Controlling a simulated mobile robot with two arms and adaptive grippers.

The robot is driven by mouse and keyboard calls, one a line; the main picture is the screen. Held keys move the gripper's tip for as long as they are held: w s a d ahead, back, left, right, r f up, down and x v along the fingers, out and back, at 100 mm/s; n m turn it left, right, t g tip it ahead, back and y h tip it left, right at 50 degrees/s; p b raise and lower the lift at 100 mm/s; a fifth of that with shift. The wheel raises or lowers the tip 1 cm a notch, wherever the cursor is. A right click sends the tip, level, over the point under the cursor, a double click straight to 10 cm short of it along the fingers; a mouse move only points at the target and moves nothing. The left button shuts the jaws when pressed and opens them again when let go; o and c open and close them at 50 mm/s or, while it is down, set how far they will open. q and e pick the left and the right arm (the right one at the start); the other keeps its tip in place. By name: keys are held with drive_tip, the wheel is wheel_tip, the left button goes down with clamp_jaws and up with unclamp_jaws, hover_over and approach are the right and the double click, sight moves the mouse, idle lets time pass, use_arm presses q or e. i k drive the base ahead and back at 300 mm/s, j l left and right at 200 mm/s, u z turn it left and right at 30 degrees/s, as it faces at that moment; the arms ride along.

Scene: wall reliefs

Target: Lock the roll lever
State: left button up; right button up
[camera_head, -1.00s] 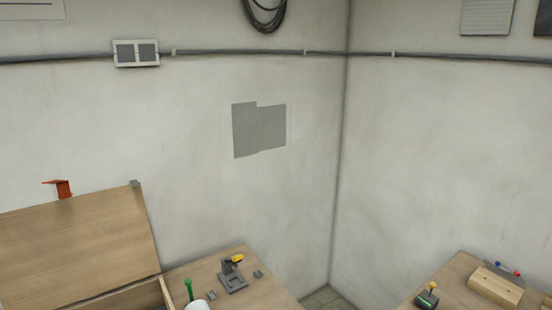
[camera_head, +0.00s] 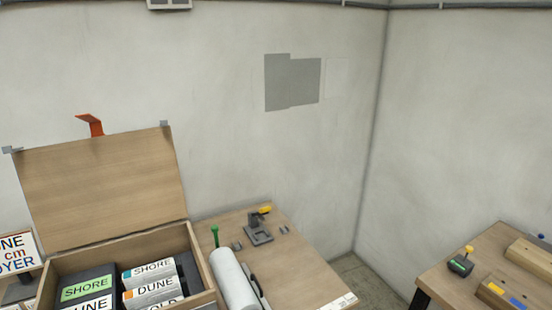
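A white roll (camera_head: 232,277) lies on the wooden table, right of the open box. A lever with a green knob (camera_head: 214,231) stands upright near the roll's far end. A black handle-like part (camera_head: 258,290) shows along the roll's right side. Behind it, a grey device (camera_head: 258,234) with a yellow tip (camera_head: 265,210) stands on the table. I cannot tell which part is the roll lever, or whether it is locked. The near end of the roll is cut off by the frame. Neither of my grippers shows.
An open wooden box (camera_head: 200,269) holds several labelled cases such as SHORE and DUNE; its lid (camera_head: 100,188) stands raised. A second table (camera_head: 440,279) at the right carries a yellow-knobbed device (camera_head: 461,264) and wooden blocks. Bare floor (camera_head: 365,280) lies between the tables.

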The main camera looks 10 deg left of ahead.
sight(215, 229)
drive_tip(key=i+l, duration=0.15)
drive_tip(key=l, duration=0.15)
drive_tip(key=i+l, duration=0.15)
drive_tip(key=l, duration=0.15)
drive_tip(key=i+l, duration=0.15)
drive_tip(key=l, duration=0.15)
drive_tip(key=i+l+u, duration=0.1)
drive_tip(key=l, duration=0.2)
